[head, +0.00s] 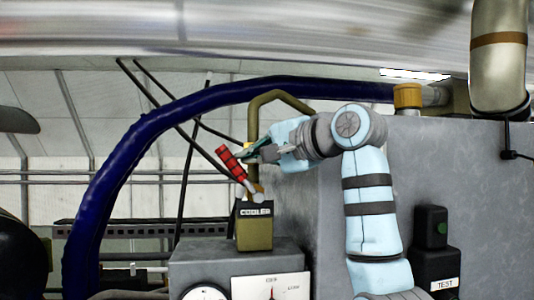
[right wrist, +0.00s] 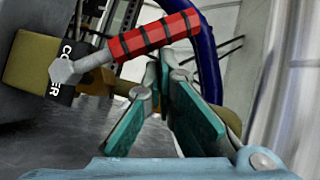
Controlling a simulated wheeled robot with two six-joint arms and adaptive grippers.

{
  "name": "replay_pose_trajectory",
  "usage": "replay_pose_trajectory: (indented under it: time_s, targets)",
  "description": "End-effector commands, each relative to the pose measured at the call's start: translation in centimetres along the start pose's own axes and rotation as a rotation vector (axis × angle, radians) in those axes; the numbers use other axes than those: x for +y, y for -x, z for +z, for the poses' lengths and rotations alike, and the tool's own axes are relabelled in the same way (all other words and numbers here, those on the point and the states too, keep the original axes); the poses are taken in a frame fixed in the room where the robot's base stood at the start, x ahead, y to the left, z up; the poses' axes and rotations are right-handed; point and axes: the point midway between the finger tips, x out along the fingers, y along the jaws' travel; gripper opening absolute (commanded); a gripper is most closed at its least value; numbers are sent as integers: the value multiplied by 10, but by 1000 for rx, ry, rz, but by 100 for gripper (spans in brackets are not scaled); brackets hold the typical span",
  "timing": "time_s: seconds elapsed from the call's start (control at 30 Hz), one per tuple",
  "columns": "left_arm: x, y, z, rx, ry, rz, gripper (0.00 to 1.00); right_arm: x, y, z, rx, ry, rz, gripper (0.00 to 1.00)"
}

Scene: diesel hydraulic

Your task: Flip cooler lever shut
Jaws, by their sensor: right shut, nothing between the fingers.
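The cooler lever has a red ribbed handle (head: 231,162) on a pale metal stem, above an olive block labelled COOLER (head: 254,230). In the head view the handle tilts up and to the left. In the right wrist view the red handle (right wrist: 153,36) crosses the top, its stem running to a grey hex pivot beside the COOLER label (right wrist: 62,73). My right gripper (head: 250,155) is shut and empty close beside the handle. Its fingertips (right wrist: 160,62) show just below the handle in the right wrist view; I cannot tell whether they touch. My left gripper is not in view.
A thick blue hose (head: 140,140) arches behind the lever. An olive pipe (head: 255,115) rises behind the gripper. A grey cabinet (head: 460,165) stands at right with a black TEST box (head: 436,265). Dials (head: 270,288) sit below the lever. Open space lies left of the handle.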

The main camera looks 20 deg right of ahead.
Motion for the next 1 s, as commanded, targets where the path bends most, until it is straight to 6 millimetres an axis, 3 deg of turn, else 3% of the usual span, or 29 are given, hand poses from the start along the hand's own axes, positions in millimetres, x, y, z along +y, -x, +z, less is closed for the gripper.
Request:
replay_pose_trajectory:
  time_s: [0.5,1.0]
  targets:
    - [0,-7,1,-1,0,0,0,6,-22,31,-1,0,0,0]
    - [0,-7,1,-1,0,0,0,10,-28,39,1,38,28,0]
